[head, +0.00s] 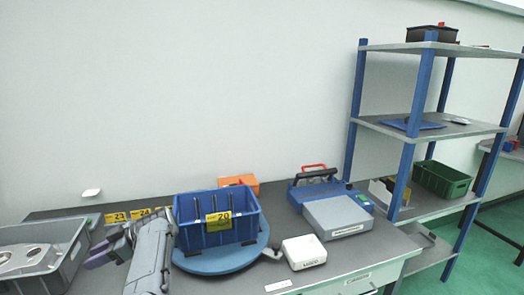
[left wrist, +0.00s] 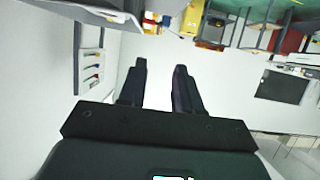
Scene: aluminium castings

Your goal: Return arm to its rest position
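My left arm (head: 152,255) comes in at the lower left of the head view, over the bench between the grey tray and the blue bin. Its gripper (head: 108,250) is by the tray's right edge, seen small and at an angle. In the left wrist view the two dark fingers (left wrist: 162,75) stand apart with a clear gap. Nothing is between them. My right gripper is not in view.
A grey tray (head: 78,247) with a metal casting (head: 25,258) lies left. A blue bin (head: 218,243) labelled 20 stands on a round blue base (head: 222,264). A grey-blue device (head: 338,216) and white box (head: 304,252) lie right. A shelf rack (head: 410,150) stands beyond.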

